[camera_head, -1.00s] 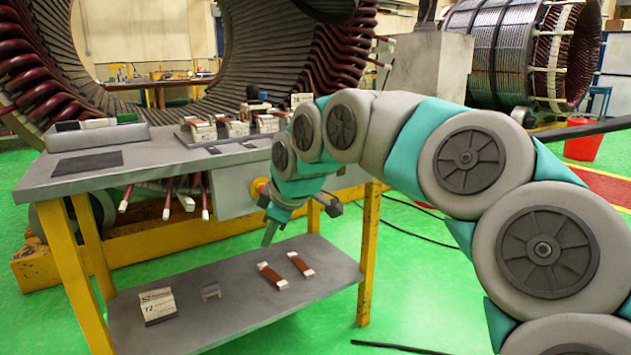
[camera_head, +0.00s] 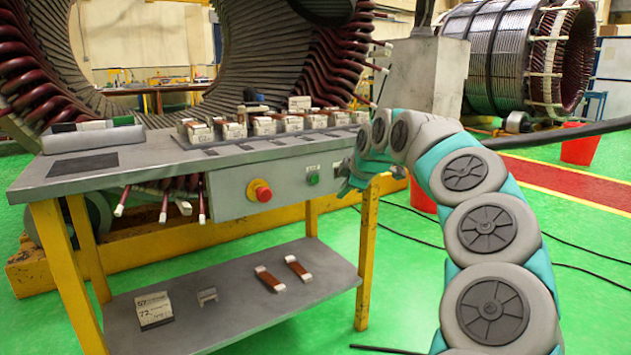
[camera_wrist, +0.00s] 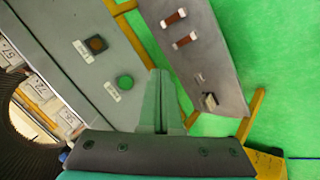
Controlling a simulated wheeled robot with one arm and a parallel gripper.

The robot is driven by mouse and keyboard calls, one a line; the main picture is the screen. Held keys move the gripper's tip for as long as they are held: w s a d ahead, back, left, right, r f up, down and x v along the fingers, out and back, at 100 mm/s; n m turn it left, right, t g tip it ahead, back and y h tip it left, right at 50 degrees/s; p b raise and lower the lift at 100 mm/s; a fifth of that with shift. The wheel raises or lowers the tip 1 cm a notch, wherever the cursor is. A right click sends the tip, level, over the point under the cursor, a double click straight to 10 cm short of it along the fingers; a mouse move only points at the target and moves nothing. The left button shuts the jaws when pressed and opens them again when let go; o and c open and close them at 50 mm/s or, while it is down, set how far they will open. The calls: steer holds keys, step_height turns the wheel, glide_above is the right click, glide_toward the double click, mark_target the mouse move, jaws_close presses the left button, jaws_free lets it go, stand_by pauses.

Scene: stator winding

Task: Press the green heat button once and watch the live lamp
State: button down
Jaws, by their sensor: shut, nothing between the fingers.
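The green button (camera_head: 312,178) is on the front of the grey control box under the bench top. It also shows in the wrist view (camera_wrist: 125,82), uncovered, with a small white label beside it. A round, dull amber-brown lamp (camera_wrist: 96,44) in a dark square mount sits further along the same panel. In the head view my arm appears to hide the lamp. My gripper (camera_head: 346,188) is at the right end of the box, right of the green button. In the wrist view its fingers (camera_wrist: 158,74) are together and empty, tips apart from the button in the picture.
A red stop button (camera_head: 261,191) with a yellow base is left of the green one. The bench (camera_head: 130,170) carries a row of labelled coil pieces. Its lower shelf (camera_head: 240,308) holds two brown pieces, a bracket and a labelled box.

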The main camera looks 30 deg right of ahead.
mark_target(315, 179)
steer(key=shift+w+a+p, duration=0.15)
steer(key=shift+w+p, duration=3.35)
steer(key=shift+w, duration=0.9)
steer(key=shift+w+r+p, duration=0.1)
steer(key=shift+w+p, duration=0.2)
steer(key=shift+p, duration=0.2)
